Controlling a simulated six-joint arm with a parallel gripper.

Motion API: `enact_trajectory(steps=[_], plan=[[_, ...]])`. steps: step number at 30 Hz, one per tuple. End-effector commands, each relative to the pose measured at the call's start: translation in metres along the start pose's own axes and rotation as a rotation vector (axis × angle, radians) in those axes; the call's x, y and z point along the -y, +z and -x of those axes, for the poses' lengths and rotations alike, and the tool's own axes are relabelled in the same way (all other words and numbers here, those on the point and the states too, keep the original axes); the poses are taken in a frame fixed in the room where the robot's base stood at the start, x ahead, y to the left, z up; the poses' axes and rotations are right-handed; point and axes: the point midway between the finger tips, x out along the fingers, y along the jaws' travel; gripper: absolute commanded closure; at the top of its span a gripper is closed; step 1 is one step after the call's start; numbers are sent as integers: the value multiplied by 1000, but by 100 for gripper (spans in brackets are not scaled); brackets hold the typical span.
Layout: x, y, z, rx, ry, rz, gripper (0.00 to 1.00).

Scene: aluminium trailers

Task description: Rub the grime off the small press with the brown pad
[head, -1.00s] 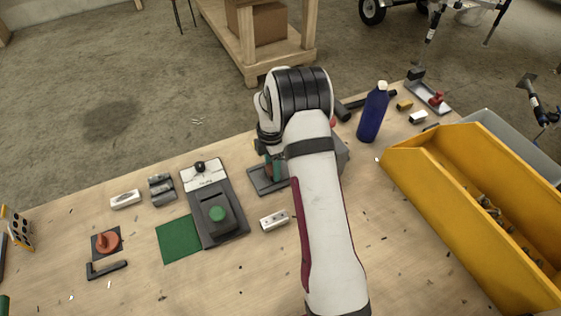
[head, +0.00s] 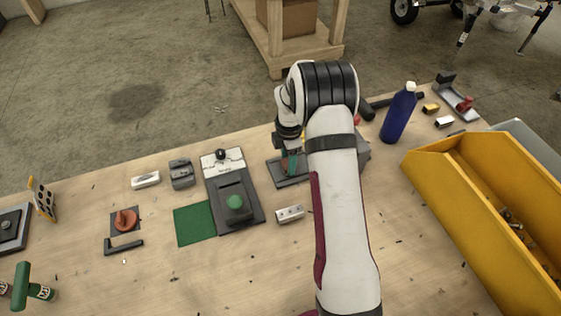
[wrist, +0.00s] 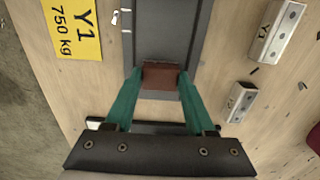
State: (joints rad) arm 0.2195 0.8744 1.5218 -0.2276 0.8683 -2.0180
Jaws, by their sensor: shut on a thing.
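My gripper (wrist: 160,82), with two green fingers, is shut on the brown pad (wrist: 161,75). The pad is a small reddish-brown block between the fingertips. In the wrist view it lies over a dark grey metal base (wrist: 168,25), which seems to be the small press; I cannot tell whether they touch. In the head view this dark base (head: 283,181) shows just below my gripper (head: 291,163), partly hidden by my arm. I cannot make out any grime on it. The pad is not clearly seen in the head view.
A silver block (head: 290,213) lies nearby. A blue bottle (head: 398,115) and yellow bin (head: 425,180) are at the right. The front middle of the bench is mostly clear.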

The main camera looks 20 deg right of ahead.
Motion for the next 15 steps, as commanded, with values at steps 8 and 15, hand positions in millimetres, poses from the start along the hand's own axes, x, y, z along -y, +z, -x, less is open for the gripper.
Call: enact_trajectory(steps=[8, 15], plan=[[0, 26, 0, 0, -1, -2, 97], [0, 48, 0, 1, 0, -2, 97]])
